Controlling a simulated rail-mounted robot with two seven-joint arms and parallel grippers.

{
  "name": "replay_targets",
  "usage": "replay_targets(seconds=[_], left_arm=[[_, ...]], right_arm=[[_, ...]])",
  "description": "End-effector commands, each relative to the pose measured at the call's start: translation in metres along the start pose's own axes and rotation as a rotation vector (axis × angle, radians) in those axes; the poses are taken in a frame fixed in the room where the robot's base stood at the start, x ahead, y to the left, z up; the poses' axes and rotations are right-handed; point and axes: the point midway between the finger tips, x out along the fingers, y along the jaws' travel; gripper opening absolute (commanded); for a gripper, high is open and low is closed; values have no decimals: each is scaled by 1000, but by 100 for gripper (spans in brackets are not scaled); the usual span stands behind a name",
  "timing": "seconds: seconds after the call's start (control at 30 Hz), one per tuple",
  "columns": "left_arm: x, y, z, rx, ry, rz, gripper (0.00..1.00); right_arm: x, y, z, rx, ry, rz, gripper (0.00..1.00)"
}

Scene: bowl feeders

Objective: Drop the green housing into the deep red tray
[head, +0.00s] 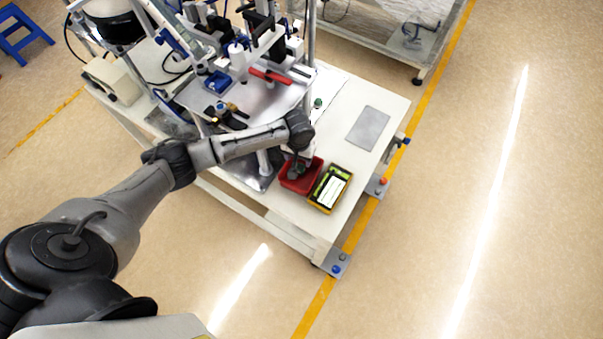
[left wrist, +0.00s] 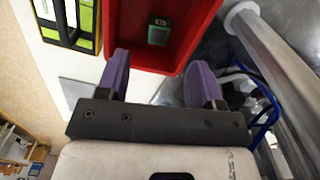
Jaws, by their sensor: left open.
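The deep red tray (head: 291,186) stands on the white bench top. In the left wrist view the tray (left wrist: 191,12) is at the top, just beyond my fingertips. A small green housing (left wrist: 158,30) lies on the floor of the tray, apart from my fingers. My left gripper (head: 297,167) hangs at the tray in the head view and partly hides it. In the left wrist view my left gripper (left wrist: 158,80) has its two purple fingers spread wide with nothing between them. My right gripper is not in view.
A yellow and black case (head: 329,189) with a white and green inside stands right beside the tray. Another small green piece (head: 318,103) is farther back on the bench. A grey plate (head: 368,127) lies at the right. The feeder machine with metal posts (head: 250,75) stands behind and left.

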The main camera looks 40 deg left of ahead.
Motion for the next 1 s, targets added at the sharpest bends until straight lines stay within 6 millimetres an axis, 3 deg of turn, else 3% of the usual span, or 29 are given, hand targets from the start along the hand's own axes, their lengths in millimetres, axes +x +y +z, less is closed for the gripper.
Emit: replay_targets(seconds=[0.27,0.7,1.0], left_arm=[[-9,0,0,0,1,1,61],[-91,0,-1,1,4,2,61],[-129,0,0,0,2,1,61]], right_arm=[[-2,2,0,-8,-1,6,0],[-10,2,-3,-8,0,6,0],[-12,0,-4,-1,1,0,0]])
